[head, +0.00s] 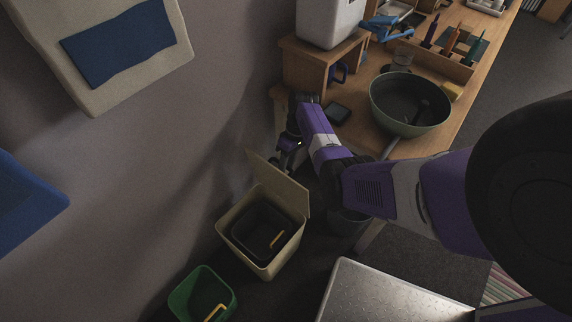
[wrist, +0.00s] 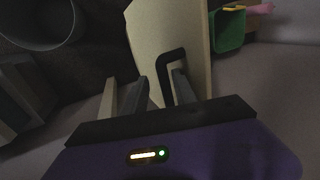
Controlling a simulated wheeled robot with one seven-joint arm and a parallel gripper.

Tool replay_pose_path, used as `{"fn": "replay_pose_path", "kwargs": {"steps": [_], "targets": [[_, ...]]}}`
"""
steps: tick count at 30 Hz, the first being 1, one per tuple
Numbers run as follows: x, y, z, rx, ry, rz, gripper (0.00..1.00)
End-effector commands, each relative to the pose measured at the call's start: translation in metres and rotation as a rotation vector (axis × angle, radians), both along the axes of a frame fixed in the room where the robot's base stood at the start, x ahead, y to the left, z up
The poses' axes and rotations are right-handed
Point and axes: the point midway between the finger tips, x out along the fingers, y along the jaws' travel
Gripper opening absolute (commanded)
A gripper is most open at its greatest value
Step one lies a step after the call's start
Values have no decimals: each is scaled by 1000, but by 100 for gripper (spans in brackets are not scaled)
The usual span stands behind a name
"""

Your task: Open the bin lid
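The bin (head: 287,254) is a cream box with a dark inner bucket, standing on the floor by the wall in the head view. Its lid (head: 277,182) stands raised at the far side, and the bin's mouth is uncovered. In the wrist view the lid (wrist: 168,35) is a pale panel with a black bent handle (wrist: 164,78). My gripper (head: 287,156) is beyond the lid in the head view, its tips hard to make out. In the wrist view my gripper (wrist: 158,80) has its fingers apart, with part of the handle showing between them. Contact is unclear.
A green bin (head: 180,297) stands in front, near the wall; it also shows in the wrist view (wrist: 229,32). A wooden workbench (head: 437,131) with a large green bowl (head: 410,104) is at the right. A grey bucket (head: 347,228) stands under my arm.

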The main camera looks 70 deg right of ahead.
Motion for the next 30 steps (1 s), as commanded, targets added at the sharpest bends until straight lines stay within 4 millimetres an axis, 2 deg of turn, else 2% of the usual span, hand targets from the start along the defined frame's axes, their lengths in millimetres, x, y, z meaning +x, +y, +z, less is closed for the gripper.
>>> {"fn": "replay_pose_path", "kwargs": {"steps": [8,13,30], "targets": [[3,-1,3,-4,-5,-1,34],[3,-2,20,-5,-7,-1,34],[3,-2,145,-6,-8,-1,34]]}}
